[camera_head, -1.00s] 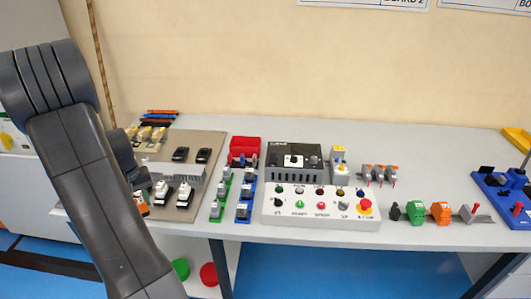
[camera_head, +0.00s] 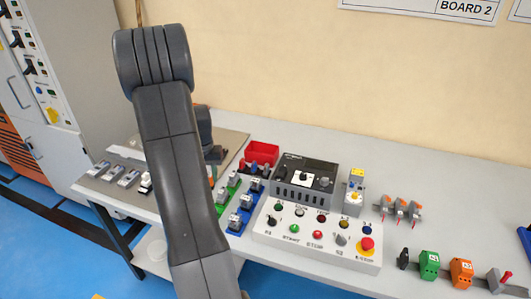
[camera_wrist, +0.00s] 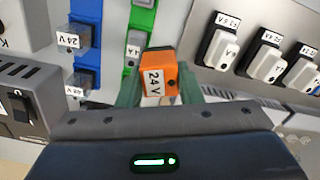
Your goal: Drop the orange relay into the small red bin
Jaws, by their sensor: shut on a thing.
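In the head view my arm hides the gripper; only a sliver of orange shows beside the arm, too small to be sure of. The small red bin (camera_head: 262,151) stands at the back of the table, right of my arm in the head view. It is not visible in the wrist view.
Blue (camera_head: 247,206) and green (camera_head: 228,192) rails with small modules stand in front of the bin. A white control box (camera_head: 315,238) and a black device (camera_head: 305,178) are to their right. Black-and-white breakers (camera_wrist: 265,52) show at the right of the wrist view. Bare table lies behind the black device.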

